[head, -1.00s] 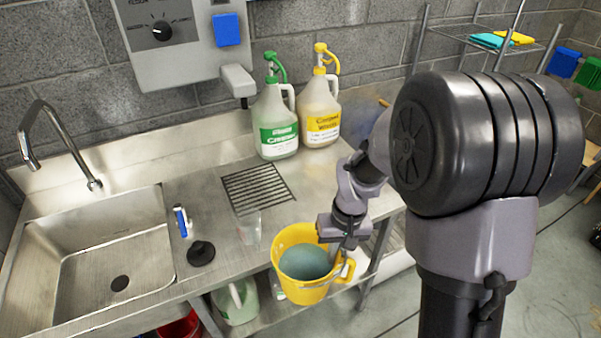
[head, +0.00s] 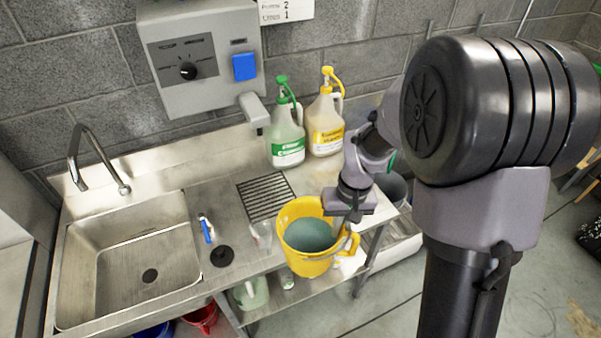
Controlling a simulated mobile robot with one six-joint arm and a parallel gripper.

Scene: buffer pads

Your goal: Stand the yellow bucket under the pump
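The yellow bucket (head: 303,264) hangs upright at the counter's front edge, in front and right of the dark drain grate (head: 265,197). Its inside shows a blue-green surface, perhaps liquid. My gripper (head: 347,222) is at the bucket's right rim and appears shut on it; the fingertips are partly hidden. The bucket seems to be carried in the air. A grey wall dispenser with a dial and blue button (head: 244,67) has a spout (head: 254,110) above the back of the counter. A green-topped pump jug (head: 286,135) and a yellow-topped pump jug (head: 325,122) stand behind the grate.
A clear cup (head: 262,235) stands just left of the bucket, close to it. A blue-handled tool (head: 206,229) and a black plug (head: 222,256) lie by the sink (head: 140,250). The tap (head: 95,160) is far left. Containers sit on the shelf below.

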